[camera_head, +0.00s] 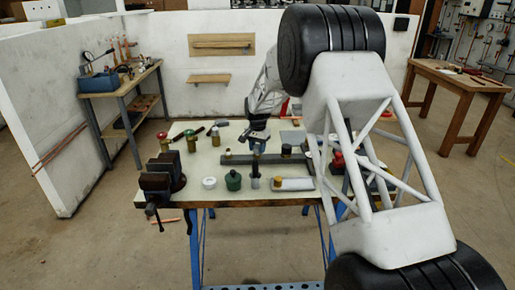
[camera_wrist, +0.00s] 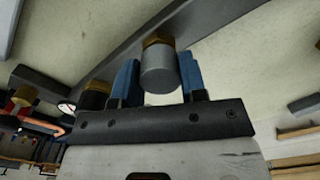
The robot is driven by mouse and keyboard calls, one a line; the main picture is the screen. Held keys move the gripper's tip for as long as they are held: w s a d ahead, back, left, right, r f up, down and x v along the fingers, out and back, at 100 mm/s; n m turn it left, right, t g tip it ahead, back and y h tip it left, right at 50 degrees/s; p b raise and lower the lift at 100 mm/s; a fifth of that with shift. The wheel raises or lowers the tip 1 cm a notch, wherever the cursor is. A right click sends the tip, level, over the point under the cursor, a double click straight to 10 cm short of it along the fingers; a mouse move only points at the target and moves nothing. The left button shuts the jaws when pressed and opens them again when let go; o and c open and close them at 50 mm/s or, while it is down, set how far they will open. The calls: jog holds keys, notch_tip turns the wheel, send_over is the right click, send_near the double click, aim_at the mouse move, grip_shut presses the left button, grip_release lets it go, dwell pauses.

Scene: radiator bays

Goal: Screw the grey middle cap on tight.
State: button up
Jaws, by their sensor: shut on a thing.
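The grey cap (camera_wrist: 159,70) is a plain cylinder in the wrist view. It sits on a brass-coloured fitting (camera_wrist: 158,41) on a long dark grey bar (camera_wrist: 115,52). My gripper (camera_wrist: 160,82) is shut on the cap, one blue finger on each side. In the head view my gripper (camera_head: 257,147) reaches down to the middle of the bar (camera_head: 240,159), and I cannot make out the cap clearly there. The wrist view does not show whether the cap is fully seated. A black cap (camera_wrist: 95,96) on brass is beside the left finger, partly hidden.
A vise (camera_head: 160,180) is at the bench's left front. A white cap (camera_head: 209,183), a dark green piece (camera_head: 233,180) and a small grey tray (camera_head: 293,184) stand along the front. Red-topped (camera_head: 163,142) and green-topped (camera_head: 191,140) brass pieces are at the left.

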jog(key=m, duration=0.3)
jog(key=shift+m, duration=0.4)
jog(key=m, duration=0.3)
jog(key=shift+m, duration=0.3)
jog(key=m, duration=0.3)
jog(key=shift+m, duration=2.2)
jog(key=o, duration=0.9)
